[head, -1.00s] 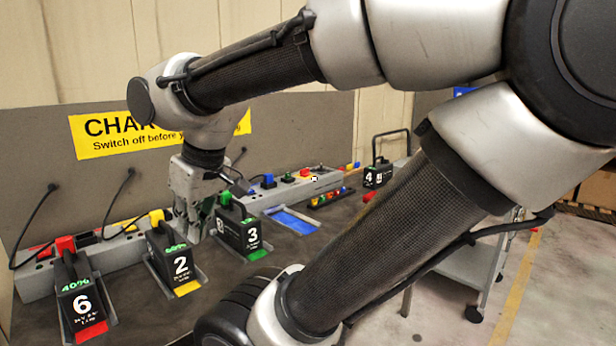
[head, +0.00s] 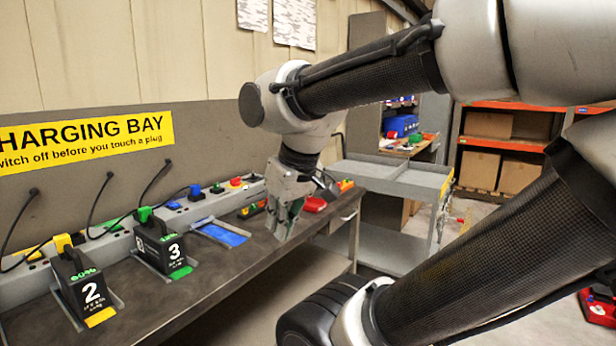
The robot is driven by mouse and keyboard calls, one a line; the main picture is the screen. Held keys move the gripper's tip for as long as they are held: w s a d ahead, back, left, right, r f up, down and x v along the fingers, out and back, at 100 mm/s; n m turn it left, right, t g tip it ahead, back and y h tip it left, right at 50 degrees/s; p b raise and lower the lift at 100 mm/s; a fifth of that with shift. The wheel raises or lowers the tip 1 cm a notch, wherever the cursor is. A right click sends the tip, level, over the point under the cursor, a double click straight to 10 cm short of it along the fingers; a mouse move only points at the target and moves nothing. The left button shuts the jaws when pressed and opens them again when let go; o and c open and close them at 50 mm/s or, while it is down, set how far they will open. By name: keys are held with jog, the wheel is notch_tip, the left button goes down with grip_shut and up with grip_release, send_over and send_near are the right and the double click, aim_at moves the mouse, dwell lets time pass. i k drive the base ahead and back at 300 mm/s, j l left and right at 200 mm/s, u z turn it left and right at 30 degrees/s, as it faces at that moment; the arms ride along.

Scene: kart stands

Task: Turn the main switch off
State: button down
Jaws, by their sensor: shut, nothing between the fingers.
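A red knob on a yellow base (head: 236,182), which looks like the main switch, sits on top of the grey power strip (head: 205,203) near its right end. It is small and its setting cannot be read. My gripper (head: 283,237) is shut and empty, pointing down above the right part of the bench. In the picture it is to the right of the knob and lower, apart from it. My gripper hides part of the bench and the strip's far end.
Battery 2 (head: 88,290) and battery 3 (head: 164,249) stand in trays along the bench (head: 190,290). An empty blue tray (head: 222,234) is beside them. Green, blue and yellow plugs with black cables sit on the strip. A red object (head: 315,204) lies right of my gripper. A grey cart (head: 390,178) stands beyond.

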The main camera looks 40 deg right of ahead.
aim_at(234, 182)
jog(key=i+j+z, duration=0.1)
jog(key=j+z, duration=1.05)
jog(key=j+u, duration=0.1)
jog(key=i+l+u, duration=0.1)
jog(key=u, duration=0.35)
jog(key=l+u, duration=0.15)
jog(key=u, duration=0.3)
jog(key=i+l+u, duration=0.1)
jog(key=l+u, duration=0.3)
jog(key=l, duration=0.4)
jog(key=l+u, duration=0.35)
jog(key=l, duration=1.3)
jog(key=k+l+u, duration=0.1)
jog(key=l, duration=0.75)
jog(key=k+l, duration=0.1)
jog(key=l, duration=0.75)
